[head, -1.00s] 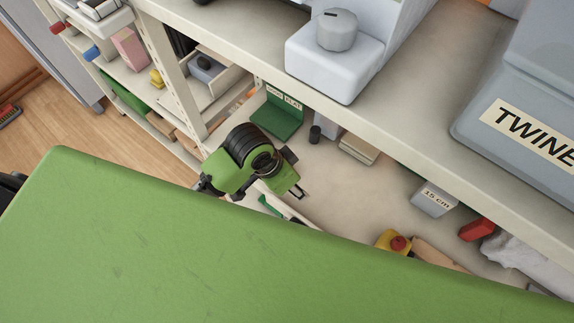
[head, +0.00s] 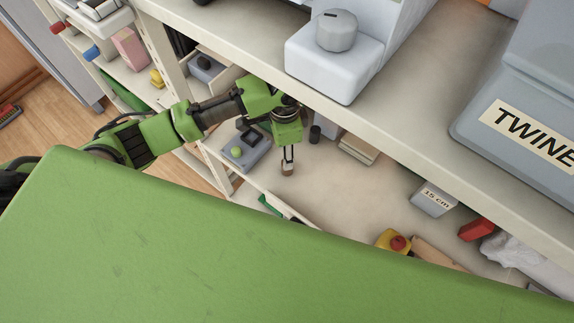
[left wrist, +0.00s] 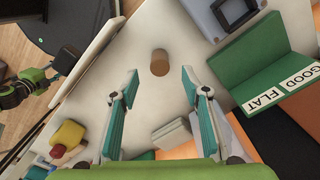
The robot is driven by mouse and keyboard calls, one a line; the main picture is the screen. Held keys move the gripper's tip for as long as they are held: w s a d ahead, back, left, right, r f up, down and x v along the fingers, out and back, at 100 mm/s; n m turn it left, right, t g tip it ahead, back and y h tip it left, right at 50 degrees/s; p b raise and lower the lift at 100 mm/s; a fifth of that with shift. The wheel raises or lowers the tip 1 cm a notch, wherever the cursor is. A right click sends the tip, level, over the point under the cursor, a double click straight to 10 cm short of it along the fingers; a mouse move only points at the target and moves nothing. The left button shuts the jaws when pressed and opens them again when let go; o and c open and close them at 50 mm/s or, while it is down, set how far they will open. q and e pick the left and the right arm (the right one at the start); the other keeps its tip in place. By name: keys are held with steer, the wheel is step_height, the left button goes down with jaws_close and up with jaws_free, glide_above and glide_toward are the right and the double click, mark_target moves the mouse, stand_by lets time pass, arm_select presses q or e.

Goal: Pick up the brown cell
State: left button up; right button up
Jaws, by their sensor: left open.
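The brown cell (left wrist: 159,62) is a small brown cylinder on the pale lower shelf board. In the left wrist view it lies just beyond and between the fingertips of my open, empty left gripper (left wrist: 159,80). In the head view my left gripper (head: 287,163) points down over the shelf, and the cell (head: 287,171) shows at its fingertips, partly covered. I cannot tell whether the fingers touch it. A green and black arm part (left wrist: 15,92) at the left edge of the wrist view may be my right arm; its jaws are not clear.
The upper shelf (head: 405,125) hangs close above and behind my gripper. A grey device with a green knob (head: 245,152) stands left. A dark cylinder (head: 315,134) and a beige block (head: 358,149) stand behind. A green GOOD/FLAT box (left wrist: 265,65) is nearby. Board right of the cell is clear.

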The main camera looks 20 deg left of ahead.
arm_select(q)
steer(key=f, duration=0.8)
steer(key=shift+w+d+f, duration=0.1)
steer(key=shift+d+f, duration=0.1)
steer(key=shift+d, duration=0.05)
jaws_close()
